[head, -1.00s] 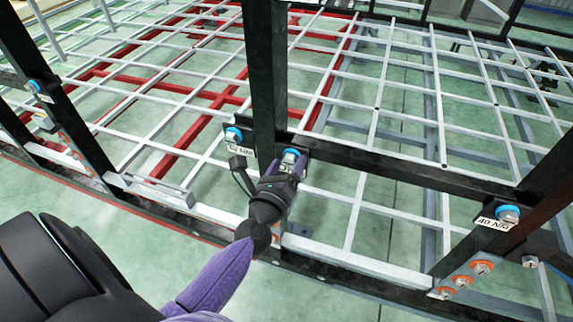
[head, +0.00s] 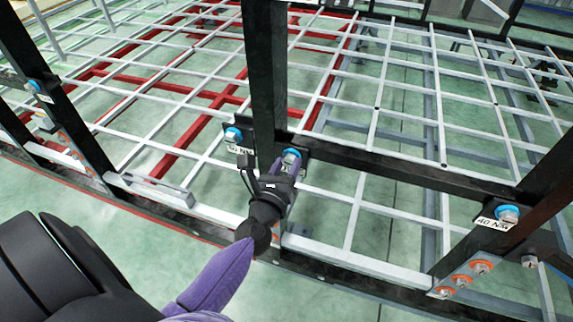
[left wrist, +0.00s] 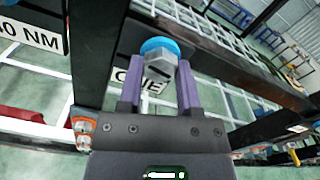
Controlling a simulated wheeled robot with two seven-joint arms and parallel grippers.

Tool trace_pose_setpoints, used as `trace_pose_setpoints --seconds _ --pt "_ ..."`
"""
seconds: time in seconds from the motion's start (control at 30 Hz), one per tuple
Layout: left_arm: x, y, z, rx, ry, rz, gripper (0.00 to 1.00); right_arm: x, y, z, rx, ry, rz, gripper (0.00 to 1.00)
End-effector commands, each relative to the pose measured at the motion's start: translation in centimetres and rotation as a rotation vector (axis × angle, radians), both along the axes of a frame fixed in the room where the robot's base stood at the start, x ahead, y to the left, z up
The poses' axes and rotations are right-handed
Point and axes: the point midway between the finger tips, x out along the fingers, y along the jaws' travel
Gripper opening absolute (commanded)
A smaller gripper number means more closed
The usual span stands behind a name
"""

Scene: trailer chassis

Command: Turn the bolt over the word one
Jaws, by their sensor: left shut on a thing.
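The bolt (head: 291,156) has a grey hex head and a blue washer. It sits on a dark plate at the foot of the black upright post (head: 265,70). In the left wrist view the bolt (left wrist: 160,62) is above a white label with the word ONE (left wrist: 152,84), partly hidden by the bolt and my fingers. My left gripper (head: 287,166) is at the bolt, its purple fingers on either side of the head. In the left wrist view the left gripper (left wrist: 160,92) is shut on the bolt head. My right gripper is not in view.
Another blue-washered bolt (head: 233,134) with a "40 NM" label is just left of the post. One more (head: 507,214) is at the right, near several orange-washered bolts (head: 462,281). Black frame beams and a white grid (head: 400,150) surround the gripper.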

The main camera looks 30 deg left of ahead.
Motion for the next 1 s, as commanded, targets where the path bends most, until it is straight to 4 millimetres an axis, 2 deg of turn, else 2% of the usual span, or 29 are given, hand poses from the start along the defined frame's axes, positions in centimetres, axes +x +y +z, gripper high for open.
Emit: trace_pose_setpoints --seconds 1.0 --pt "-0.1 -0.2 -0.1 0.936 0.23 -0.005 0.0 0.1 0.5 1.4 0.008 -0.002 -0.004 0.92"
